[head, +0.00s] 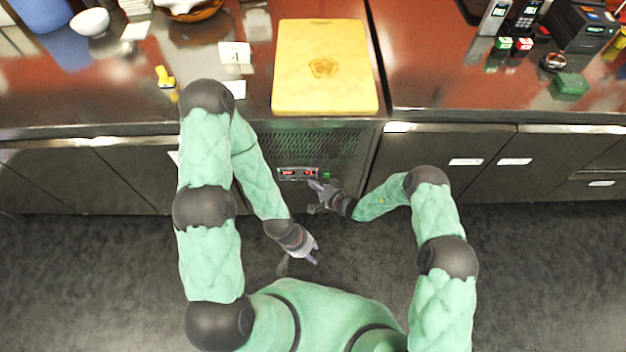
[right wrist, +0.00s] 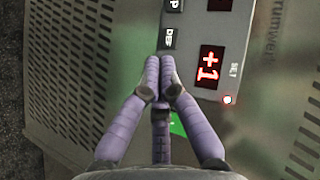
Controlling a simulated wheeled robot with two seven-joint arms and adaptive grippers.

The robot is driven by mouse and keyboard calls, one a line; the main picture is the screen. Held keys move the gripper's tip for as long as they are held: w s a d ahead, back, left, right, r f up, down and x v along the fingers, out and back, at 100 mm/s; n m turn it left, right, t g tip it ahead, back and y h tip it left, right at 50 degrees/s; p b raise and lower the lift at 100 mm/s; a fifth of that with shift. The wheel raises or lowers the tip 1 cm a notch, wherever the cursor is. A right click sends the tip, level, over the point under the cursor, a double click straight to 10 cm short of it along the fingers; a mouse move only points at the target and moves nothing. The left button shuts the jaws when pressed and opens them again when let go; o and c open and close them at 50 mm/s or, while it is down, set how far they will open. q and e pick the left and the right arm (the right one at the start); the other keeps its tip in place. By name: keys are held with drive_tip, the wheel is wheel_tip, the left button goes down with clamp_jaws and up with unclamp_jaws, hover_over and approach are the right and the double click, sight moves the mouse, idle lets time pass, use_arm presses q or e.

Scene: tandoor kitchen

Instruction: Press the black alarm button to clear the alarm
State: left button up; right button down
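The dark control panel (head: 297,173) is on the front of the cooling unit under the counter. In the right wrist view it shows a red "+1" display (right wrist: 209,67) and a lit red light (right wrist: 227,99) by "SET". A black key marked like "DEF" (right wrist: 168,38) is just beyond my right fingertips; which key is the alarm button is not clear. My right gripper (right wrist: 165,64) is shut and empty, its tips at the panel's lower edge; contact cannot be told. My left gripper (head: 314,252) looks open and empty, above the floor, away from the panel.
A yellow cutting board (head: 325,65) lies on the counter above. Drawers (head: 440,160) flank the unit. The floor (head: 540,270) at right is clear.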

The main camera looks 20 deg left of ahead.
drive_tip(key=shift+r, duration=0.1)
idle(0.5)
drive_tip(key=shift+s+d+p, duration=0.2)
drive_tip(key=shift+s+p, duration=0.2)
drive_tip(key=shift+p, duration=0.05)
drive_tip(key=shift+s, duration=0.2)
drive_tip(key=s+p, duration=0.1)
drive_tip(key=s, duration=0.1)
drive_tip(key=s+d+p, duration=0.1)
drive_tip(key=s+p, duration=0.1)
drive_tip(key=s, duration=0.1)
drive_tip(key=shift+d, duration=0.2)
idle(0.8)
